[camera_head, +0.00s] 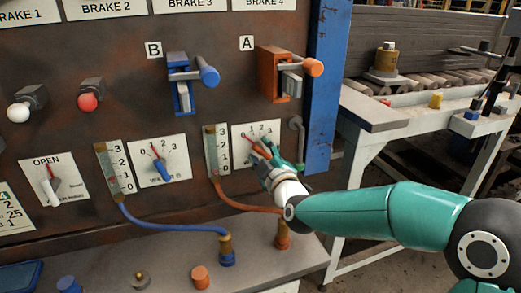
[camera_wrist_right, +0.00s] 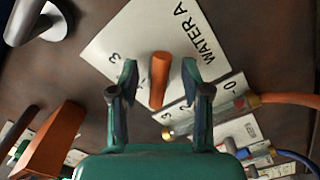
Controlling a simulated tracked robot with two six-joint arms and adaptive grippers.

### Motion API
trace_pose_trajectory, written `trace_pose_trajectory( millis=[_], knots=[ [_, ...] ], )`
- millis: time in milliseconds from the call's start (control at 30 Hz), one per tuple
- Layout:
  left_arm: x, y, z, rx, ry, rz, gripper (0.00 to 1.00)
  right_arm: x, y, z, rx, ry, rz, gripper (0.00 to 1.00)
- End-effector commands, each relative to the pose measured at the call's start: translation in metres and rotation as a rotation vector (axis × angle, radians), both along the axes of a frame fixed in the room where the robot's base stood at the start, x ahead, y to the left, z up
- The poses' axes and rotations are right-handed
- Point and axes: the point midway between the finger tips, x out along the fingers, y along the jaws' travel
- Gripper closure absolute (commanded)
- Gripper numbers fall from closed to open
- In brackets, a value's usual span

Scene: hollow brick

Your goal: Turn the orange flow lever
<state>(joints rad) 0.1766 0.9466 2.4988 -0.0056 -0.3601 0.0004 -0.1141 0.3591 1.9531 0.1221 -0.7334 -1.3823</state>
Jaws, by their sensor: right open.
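The orange flow lever (camera_wrist_right: 159,80) stands out from the white "WATER A" dial plate (camera_wrist_right: 112,42) in the right wrist view. My right gripper (camera_wrist_right: 160,92) is open, with one finger on each side of the lever and a visible gap to each. In the head view my right gripper (camera_head: 266,157) is at the right dial plate (camera_head: 238,131) and partly covers the lever; a red pointer shows at the plate's upper left. Contact with the lever cannot be seen. My left gripper is not in view.
A gauge (camera_head: 216,150) stands just left of the plate, with an orange hose (camera_head: 240,206) below. A grey bent pipe (camera_head: 297,130) is close on the right. An orange-framed valve A (camera_head: 270,75) is above. A second dial with a blue lever (camera_head: 161,168) is further left.

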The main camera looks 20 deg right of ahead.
Motion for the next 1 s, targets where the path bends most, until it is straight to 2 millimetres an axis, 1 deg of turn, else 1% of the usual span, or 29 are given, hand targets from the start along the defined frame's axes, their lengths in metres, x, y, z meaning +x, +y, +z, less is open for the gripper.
trace_pose_trajectory(
  millis=[33, 133, 400, 433, 467, 700, 1000],
  knots=[
    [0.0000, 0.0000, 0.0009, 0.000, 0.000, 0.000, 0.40, 0.0046, 0.0000, 0.0002, 0.000, 0.000, 0.000, 0.52],
    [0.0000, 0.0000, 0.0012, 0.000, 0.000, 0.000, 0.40, 0.0094, 0.0003, 0.0000, 0.000, 0.000, 0.000, 0.52],
    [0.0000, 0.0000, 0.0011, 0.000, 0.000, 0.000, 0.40, 0.0104, -0.0004, -0.0002, 0.000, 0.000, -0.001, 0.52],
    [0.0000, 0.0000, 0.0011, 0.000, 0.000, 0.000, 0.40, 0.0104, -0.0004, -0.0002, 0.000, 0.000, -0.001, 0.54],
    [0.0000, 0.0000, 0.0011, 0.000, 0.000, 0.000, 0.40, 0.0104, -0.0005, -0.0002, 0.000, 0.000, -0.001, 0.59],
    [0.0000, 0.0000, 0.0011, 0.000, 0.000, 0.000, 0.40, 0.0102, -0.0004, -0.0004, 0.000, 0.001, -0.001, 0.99],
    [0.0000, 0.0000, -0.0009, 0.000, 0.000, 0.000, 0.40, 0.0100, 0.0001, -0.0019, 0.011, 0.003, 0.000, 1.00]
  ],
)
